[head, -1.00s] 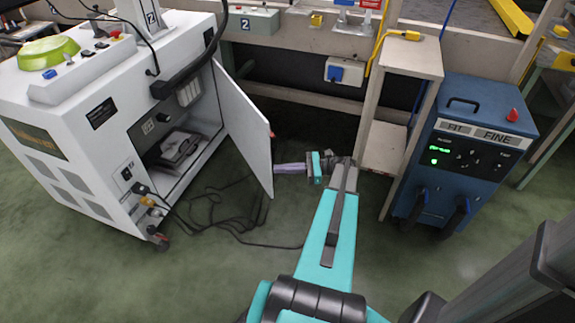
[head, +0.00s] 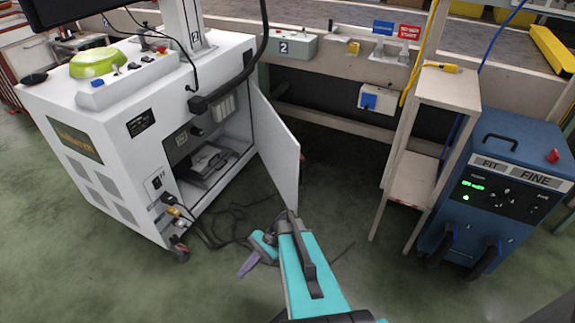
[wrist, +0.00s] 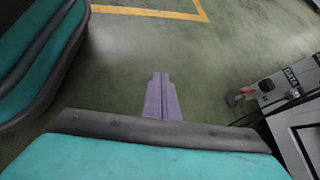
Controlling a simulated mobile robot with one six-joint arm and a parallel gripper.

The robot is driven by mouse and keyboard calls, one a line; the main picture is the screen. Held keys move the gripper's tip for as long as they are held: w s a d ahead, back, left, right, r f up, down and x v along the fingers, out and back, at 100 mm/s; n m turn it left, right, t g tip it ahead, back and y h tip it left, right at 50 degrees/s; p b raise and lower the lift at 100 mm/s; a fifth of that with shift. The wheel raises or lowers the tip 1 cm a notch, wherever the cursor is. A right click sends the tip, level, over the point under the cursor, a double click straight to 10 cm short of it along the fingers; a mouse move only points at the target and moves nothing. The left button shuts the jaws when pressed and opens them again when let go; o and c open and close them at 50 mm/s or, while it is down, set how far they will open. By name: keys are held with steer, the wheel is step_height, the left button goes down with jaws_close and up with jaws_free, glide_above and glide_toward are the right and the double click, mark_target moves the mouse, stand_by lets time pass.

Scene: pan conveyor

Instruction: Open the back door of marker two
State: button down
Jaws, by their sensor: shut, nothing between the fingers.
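Marker two is the white cabinet (head: 115,140) at the left in the head view, with a "2" on its column. Its back door (head: 276,140) stands wide open on the right side, swung out from the cabinet. The inside shows dark, with a grey unit (head: 207,165) on its floor. My gripper (head: 246,266) is low in front of the door, apart from it, its purple fingers pointing down and left. In the wrist view the fingers (wrist: 162,95) lie together over green floor, with nothing between them.
Black cables (head: 215,222) lie on the floor by the cabinet. A beige stand (head: 408,185) and a blue machine (head: 500,190) marked "FINE" stand at the right. The conveyor frame (head: 330,120) runs behind. Green floor is open in front.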

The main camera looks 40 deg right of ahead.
steer(key=s+a+f+n+g+h, duration=0.3)
steer(key=s+a+f+n+h, duration=0.1)
steer(key=s+n, duration=0.4)
steer(key=s+a+f+n+g+h, duration=0.2)
steer(key=s+a+f+n+h, duration=0.2)
steer(key=s+a+n+h, duration=0.2)
steer(key=shift+s+a+n+g, duration=0.4)
steer(key=shift+s+a+n, duration=0.3)
steer(key=shift+s+n, duration=0.95)
steer(key=shift+s+m, duration=0.25)
